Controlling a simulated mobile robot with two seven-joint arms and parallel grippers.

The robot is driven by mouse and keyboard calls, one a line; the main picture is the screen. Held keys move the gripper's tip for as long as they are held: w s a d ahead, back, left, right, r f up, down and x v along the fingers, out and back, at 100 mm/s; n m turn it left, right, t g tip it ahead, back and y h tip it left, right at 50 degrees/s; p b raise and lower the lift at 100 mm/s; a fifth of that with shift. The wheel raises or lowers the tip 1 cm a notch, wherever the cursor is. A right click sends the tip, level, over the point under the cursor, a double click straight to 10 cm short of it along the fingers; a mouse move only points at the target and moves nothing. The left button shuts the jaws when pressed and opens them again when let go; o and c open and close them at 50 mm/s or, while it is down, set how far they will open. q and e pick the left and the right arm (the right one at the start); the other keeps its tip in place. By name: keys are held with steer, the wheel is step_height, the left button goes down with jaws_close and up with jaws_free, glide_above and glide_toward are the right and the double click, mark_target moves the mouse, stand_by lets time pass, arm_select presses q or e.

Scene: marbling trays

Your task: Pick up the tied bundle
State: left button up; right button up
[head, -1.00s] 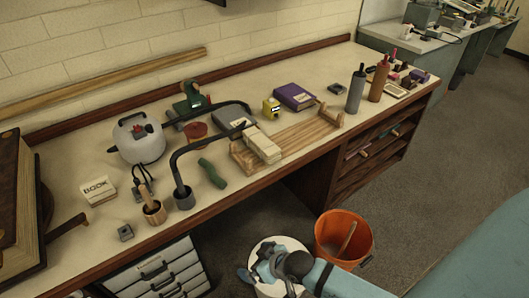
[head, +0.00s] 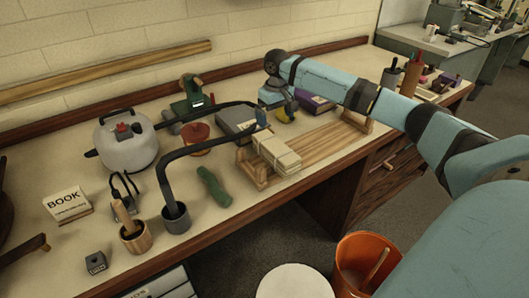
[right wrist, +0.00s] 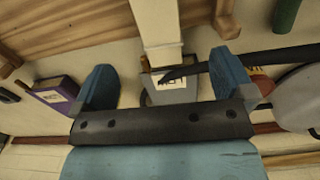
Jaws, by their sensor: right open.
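The tied bundle (head: 277,153) is a cream stack with a band around it. It lies across the left part of a slatted wooden rack (head: 318,145) on the bench. In the right wrist view the bundle (right wrist: 158,18) enters from the top, roughly centred between the fingers. My right gripper (head: 263,117) is just behind and above the bundle in the head view, its fingers partly hidden. In the right wrist view my right gripper (right wrist: 165,78) is open, its two teal fingers wide apart with nothing seen held. My left gripper is out of view.
A black bent arm (head: 185,150) rises left of the bundle. A grey box (head: 235,122) and purple box (head: 315,102) stand behind. A green roll (head: 213,187) lies to the left. An orange bucket (head: 365,260) stands on the floor in front.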

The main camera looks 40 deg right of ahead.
steer(key=b, duration=0.1)
glide_above(277, 147)
step_height(277, 147, down, 7)
steer(key=shift+w+r, duration=0.1)
steer(key=shift+r, duration=0.05)
steer(key=shift+f, duration=0.75)
step_height(277, 147, down, 5)
steer(key=shift+r+b, duration=0.1)
steer(key=shift+b, duration=0.55)
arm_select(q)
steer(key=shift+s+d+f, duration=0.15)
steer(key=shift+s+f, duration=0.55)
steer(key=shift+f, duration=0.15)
arm_select(e)
steer(key=shift+r, duration=0.1)
steer(key=c, duration=1.2)
